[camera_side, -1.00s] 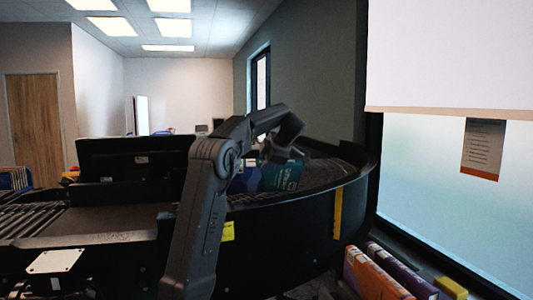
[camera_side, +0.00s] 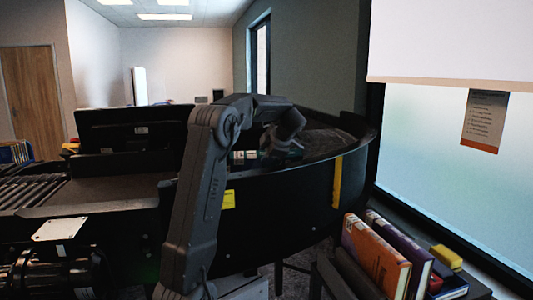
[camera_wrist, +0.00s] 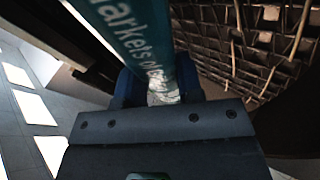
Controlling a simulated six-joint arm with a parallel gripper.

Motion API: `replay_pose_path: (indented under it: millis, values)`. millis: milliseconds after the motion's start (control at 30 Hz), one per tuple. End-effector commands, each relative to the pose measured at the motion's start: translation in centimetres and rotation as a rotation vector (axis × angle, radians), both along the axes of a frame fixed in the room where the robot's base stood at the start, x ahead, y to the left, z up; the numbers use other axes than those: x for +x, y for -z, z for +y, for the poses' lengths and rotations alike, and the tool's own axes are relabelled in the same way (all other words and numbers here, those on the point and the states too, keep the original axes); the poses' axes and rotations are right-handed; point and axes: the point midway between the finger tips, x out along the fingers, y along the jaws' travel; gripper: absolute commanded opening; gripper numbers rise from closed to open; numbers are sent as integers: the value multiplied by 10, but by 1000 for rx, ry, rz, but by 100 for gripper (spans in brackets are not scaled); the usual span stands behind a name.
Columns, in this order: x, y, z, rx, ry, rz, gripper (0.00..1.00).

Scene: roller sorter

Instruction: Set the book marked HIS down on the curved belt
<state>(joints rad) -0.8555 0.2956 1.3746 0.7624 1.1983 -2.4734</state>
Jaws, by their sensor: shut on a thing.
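My gripper (camera_side: 281,146) is over the curved belt (camera_side: 326,143) in the side view, low behind its dark outer wall. It is shut on a teal book (camera_wrist: 142,32), which stands on edge between the blue finger pads (camera_wrist: 160,87) in the wrist view. White lettering reading "arkets of" shows on the book; I cannot read a HIS mark. The belt's dark lattice surface (camera_wrist: 245,45) lies beside the book in the wrist view. In the side view the wall and gripper hide most of the book, so I cannot tell whether it touches the belt.
The belt's dark outer wall (camera_side: 285,210) has a yellow strip (camera_side: 337,196) on it. An orange book (camera_side: 376,255) and a purple book (camera_side: 405,248) stand at lower right, beside a yellow block (camera_side: 447,257). A roller section (camera_side: 33,193) is at left. A dark screen (camera_side: 130,130) stands behind.

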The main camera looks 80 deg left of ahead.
Motion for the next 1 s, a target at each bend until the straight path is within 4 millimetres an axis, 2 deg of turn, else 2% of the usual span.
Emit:
replay_pose_path:
  millis: [67, 100, 400, 800, 867, 1000]
  values:
    - [0, -2, 0, 5, 1, -3, 0]
    - [0, -2, 0, 4, 0, -3, 36]
    - [0, -1, 0, 2, 1, -1, 64]
    - [0, -1, 0, 1, 1, 1, 64]
    - [0, 1, 0, -4, 0, 0, 68]
    - [0, 1, 0, -2, -1, 0, 68]
